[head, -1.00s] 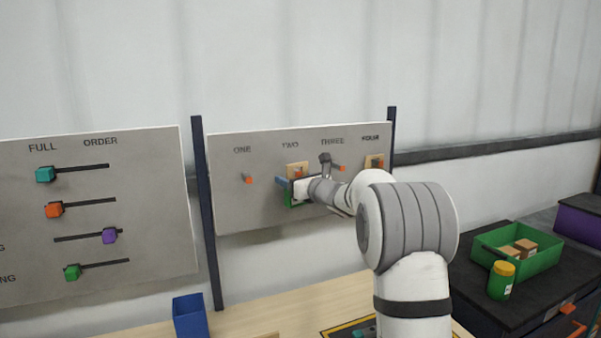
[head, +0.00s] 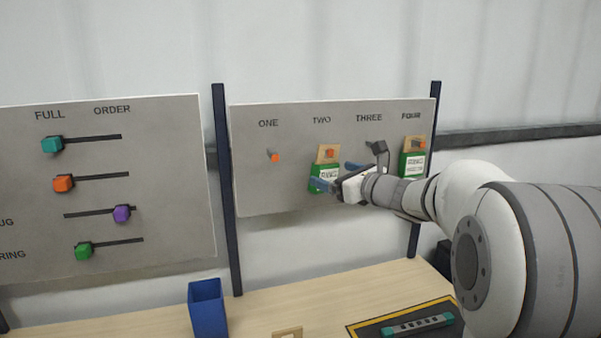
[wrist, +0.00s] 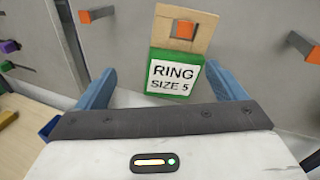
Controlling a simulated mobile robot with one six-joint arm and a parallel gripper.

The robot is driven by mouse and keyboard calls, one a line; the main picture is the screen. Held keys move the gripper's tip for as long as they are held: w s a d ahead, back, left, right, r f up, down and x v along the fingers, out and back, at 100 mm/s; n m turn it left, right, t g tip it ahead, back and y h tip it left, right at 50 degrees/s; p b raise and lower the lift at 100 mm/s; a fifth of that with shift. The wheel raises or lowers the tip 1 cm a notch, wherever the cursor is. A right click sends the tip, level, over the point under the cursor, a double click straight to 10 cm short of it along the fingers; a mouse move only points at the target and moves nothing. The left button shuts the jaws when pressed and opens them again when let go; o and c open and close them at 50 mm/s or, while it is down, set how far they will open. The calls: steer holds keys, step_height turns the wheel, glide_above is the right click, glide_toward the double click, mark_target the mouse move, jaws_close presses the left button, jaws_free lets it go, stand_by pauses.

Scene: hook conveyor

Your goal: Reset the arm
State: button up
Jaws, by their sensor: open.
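My gripper (head: 338,176) is in front of the hook board (head: 290,190), near the hook under TWO. In the wrist view its two blue fingers (wrist: 163,88) are spread wide, with nothing between them. A green tag (wrist: 173,75) reading RING SIZE 5 hangs with its wooden top on the orange hook (wrist: 184,30), beyond the fingertips. In the head view this tag (head: 326,172) hangs under TWO, partly behind my gripper.
Another green tag (head: 413,160) hangs under FOUR. The hook under ONE (head: 274,156) is bare. A slider board (head: 150,225) stands at left. A blue bin (head: 207,308), a wooden piece (head: 288,332) and a dark mat (head: 440,315) are on the table below.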

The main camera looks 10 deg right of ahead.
steer(key=s+a+f+n+g, duration=0.45)
steer(key=s+n, duration=0.25)
steer(key=s, duration=0.2)
steer(key=s+a+f+n+g, duration=0.3)
steer(key=s+a+f+n, duration=0.15)
steer(key=s+n, duration=0.3)
steer(key=s+d+f+n+g+h, duration=0.1)
steer(key=s+d+f+n+h, duration=0.1)
steer(key=s, duration=0.4)
steer(key=s+d+f+n+g+h, duration=0.2)
steer(key=s+d+f+n+h, duration=0.1)
steer(key=s+f+n, duration=0.2)
steer(key=s+d+f+n+g+h, duration=0.1)
steer(key=s+d+f+n+h, duration=0.2)
steer(key=s+n, duration=0.4)
steer(key=shift+s+f+h, duration=0.3)
steer(key=shift+s+f, duration=0.25)
steer(key=shift+f, duration=0.05)
steer(key=shift+c, duration=0.3)
